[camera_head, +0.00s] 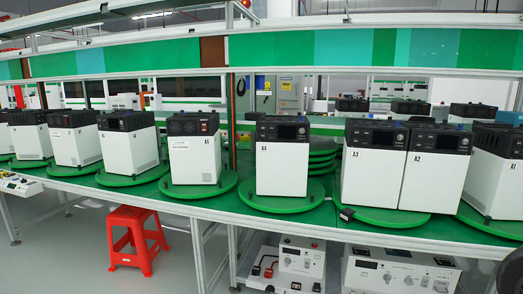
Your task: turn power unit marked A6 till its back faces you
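White power units with black tops stand on round green turntables along the green bench. I cannot read a mark A6 on any unit. Left of A5 stands a unit (128,152) on its own turntable (132,180), its dark panel partly towards me; its mark is too small to read. Further left are more units, including one (74,146) with a small label. My gripper is not recognisable in view.
A red stool (136,240) stands on the floor before the bench, left of centre. Grey-white boxes (400,272) sit under the bench at right. A small black object (347,214) lies near the bench edge. A dark shape cuts into the lower right corner. Floor at lower left is clear.

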